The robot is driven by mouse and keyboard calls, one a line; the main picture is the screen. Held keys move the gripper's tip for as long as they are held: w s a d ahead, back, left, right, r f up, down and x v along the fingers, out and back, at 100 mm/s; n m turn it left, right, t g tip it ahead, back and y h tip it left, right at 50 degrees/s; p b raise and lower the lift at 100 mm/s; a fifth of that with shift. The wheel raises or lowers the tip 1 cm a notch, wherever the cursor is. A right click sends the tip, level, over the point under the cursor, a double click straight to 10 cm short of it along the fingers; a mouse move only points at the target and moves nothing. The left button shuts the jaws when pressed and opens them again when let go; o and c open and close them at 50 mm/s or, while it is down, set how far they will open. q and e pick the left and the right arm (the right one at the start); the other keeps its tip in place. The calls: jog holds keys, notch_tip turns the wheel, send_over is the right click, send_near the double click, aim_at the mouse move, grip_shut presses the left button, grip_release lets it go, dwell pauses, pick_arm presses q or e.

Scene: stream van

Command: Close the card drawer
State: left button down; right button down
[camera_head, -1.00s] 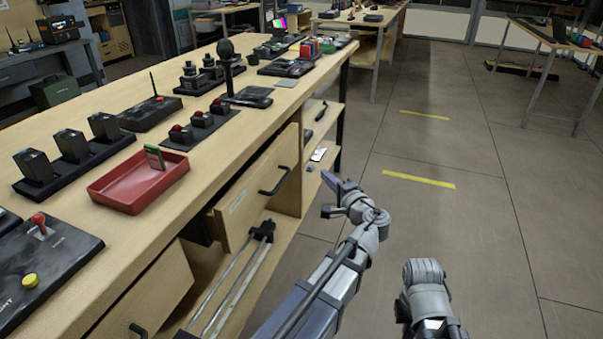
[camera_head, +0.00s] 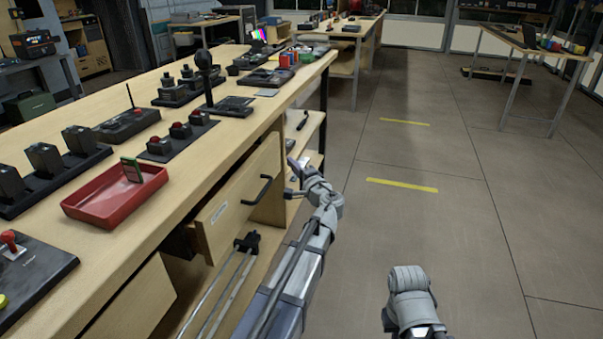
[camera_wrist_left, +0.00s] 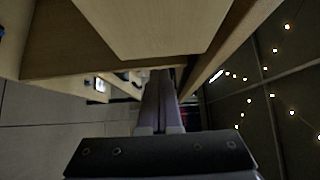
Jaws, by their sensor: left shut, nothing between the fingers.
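The card drawer (camera_head: 238,202) is a light wood drawer in the side of the long bench, with a black bar handle (camera_head: 257,190) and a small white label. It stands partly pulled out; a dark gap shows behind its front's left edge. My left gripper (camera_head: 296,168) is shut and empty, just to the right of the handle and apart from it in the head view. In the left wrist view its closed fingers (camera_wrist_left: 159,100) point ahead beneath a pale wood panel; I cannot tell which panel. Only part of my right arm shows; its gripper is out of view.
Another drawer front (camera_head: 137,305) is at the lower left. A red tray (camera_head: 90,207) with a green card (camera_head: 131,170) stands on the bench top. The floor right of the bench is clear.

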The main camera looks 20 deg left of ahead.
aim_at(272, 164)
pick_arm(q)
jog(key=shift+s+a, duration=0.15)
jog(key=shift+a, duration=0.65)
jog(key=shift+s+a, duration=0.1)
jog(key=shift+a, duration=0.7)
jog(key=shift+a, duration=0.1)
jog(key=shift+s+a, duration=0.1)
jog(key=shift+a, duration=2)
